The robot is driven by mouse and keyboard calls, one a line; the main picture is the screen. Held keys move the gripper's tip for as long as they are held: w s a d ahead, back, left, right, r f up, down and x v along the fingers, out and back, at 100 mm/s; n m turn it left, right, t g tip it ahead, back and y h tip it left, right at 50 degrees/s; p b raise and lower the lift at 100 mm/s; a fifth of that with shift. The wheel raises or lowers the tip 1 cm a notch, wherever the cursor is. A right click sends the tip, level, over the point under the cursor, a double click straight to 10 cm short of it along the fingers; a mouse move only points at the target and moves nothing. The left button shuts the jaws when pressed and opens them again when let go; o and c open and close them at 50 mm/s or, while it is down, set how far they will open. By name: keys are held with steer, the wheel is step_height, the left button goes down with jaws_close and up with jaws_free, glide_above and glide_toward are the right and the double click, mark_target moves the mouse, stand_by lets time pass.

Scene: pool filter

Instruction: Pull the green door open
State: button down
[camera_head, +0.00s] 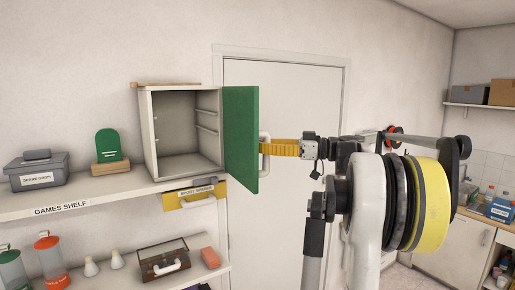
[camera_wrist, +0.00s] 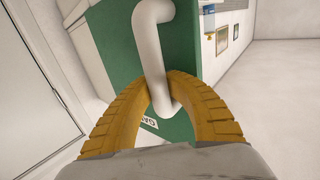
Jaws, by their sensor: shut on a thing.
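The green door (camera_head: 241,140) stands swung open on the right side of a pale cabinet (camera_head: 147,135) on the shelf. The cabinet's inside is in view and looks empty. A white handle (camera_head: 264,152) is on the door's outer face. My gripper (camera_head: 267,147) has yellow fingers and reaches the handle from the right. In the wrist view, the fingers (camera_wrist: 162,90) close around the lower part of the white handle (camera_wrist: 150,55), with the green door (camera_wrist: 112,45) behind it. The fingertips are partly hidden by the handle.
A labelled games shelf (camera_head: 110,197) carries the cabinet, a grey box (camera_head: 37,171) and a green rounded piece on a wooden base (camera_head: 108,150). A yellow sign (camera_head: 194,194) hangs below the cabinet. A white room door (camera_head: 290,100) is behind my arm.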

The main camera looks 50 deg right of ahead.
steer(key=shift+s+d+f+n+g+y, duration=0.1)
steer(key=shift+d+n+g+y, duration=0.05)
steer(key=shift+d+g+y, duration=0.15)
steer(key=shift+s+d+f+n+g+y, duration=0.1)
steer(key=shift+d+n+g+y, duration=0.1)
steer(key=shift+d, duration=0.2)
steer(key=c, duration=1.4)
jaws_free()
steer(key=shift+s+d, duration=0.1)
steer(key=shift+c, duration=0.2)
steer(key=shift+s+d+r, duration=0.2)
steer(key=shift+s, duration=0.3)
steer(key=shift+w+a, duration=0.15)
steer(key=shift+w, duration=0.25)
steer(key=v, duration=1.2)
steer(key=shift+s+f, duration=0.1)
steer(key=shift+s, duration=0.25)
